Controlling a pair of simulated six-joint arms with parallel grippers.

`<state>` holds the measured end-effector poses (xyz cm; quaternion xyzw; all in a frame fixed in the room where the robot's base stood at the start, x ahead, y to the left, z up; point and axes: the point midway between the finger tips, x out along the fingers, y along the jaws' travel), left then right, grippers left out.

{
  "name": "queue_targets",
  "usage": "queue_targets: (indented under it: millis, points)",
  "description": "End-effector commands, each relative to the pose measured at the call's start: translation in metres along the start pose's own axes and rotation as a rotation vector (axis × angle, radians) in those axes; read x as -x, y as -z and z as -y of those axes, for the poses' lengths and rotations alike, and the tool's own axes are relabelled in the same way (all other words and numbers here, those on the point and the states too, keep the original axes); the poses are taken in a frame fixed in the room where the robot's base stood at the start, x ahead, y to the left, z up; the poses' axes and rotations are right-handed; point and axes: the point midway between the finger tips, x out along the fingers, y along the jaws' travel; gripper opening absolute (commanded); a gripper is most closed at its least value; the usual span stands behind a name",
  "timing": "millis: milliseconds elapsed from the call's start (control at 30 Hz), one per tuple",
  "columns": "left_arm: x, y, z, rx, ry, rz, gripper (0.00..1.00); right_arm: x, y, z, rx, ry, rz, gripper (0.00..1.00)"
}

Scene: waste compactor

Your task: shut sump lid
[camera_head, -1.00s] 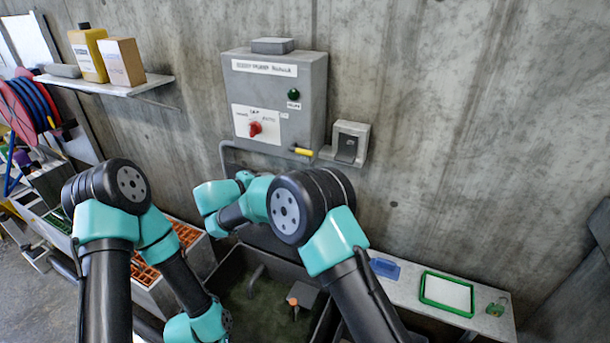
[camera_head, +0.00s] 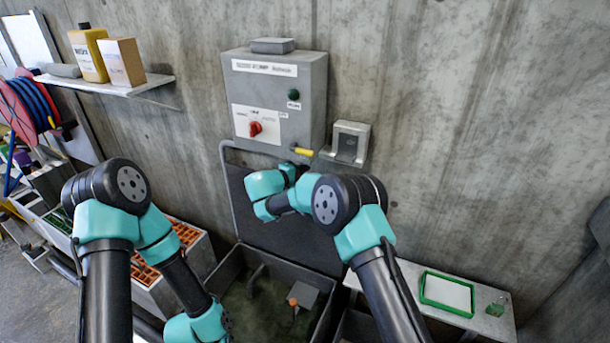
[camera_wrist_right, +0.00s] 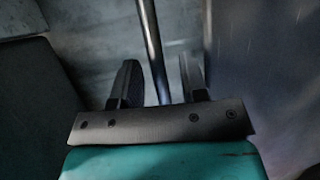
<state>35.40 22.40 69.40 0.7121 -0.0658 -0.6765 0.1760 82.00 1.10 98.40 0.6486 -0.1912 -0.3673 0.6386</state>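The sump lid (camera_head: 312,240) is a dark panel standing upright, open, against the wall behind the sump (camera_head: 245,305). A grey tube (camera_head: 224,178) runs up its left side and along its top. My right arm covers part of the lid in the head view. My right gripper (camera_wrist_right: 162,78) has its two fingers apart. In the right wrist view a metal bar (camera_wrist_right: 152,45) passes between the fingers, with gaps visible beside it. I cannot tell how deep the bar sits between them. My left arm reaches down at the lower left; its gripper is not in view.
A grey control box (camera_head: 275,100) with a red knob and a small switch box (camera_head: 347,143) hang above the lid. Inside the open sump is a grey float-like part (camera_head: 302,296). A bench (camera_head: 410,285) with a green-framed tray (camera_head: 447,293) stands right.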

Motion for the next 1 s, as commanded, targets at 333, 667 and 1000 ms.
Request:
queue_targets:
  millis: [333,667,1000]
  points:
    - [0.0,0.0,0.0,0.0,0.0,0.0,0.39,-0.0104,0.0002,0.0002,0.001,0.001,-0.001,0.4]
    - [0.0,0.0,0.0,0.0,0.0,0.0,0.39,-0.0101,0.0001,0.0002,0.001,0.0,-0.001,0.17]
    - [0.0,0.0,0.0,0.0,0.0,0.0,0.39,-0.0101,0.0001,0.0002,0.001,0.0,-0.001,0.0]
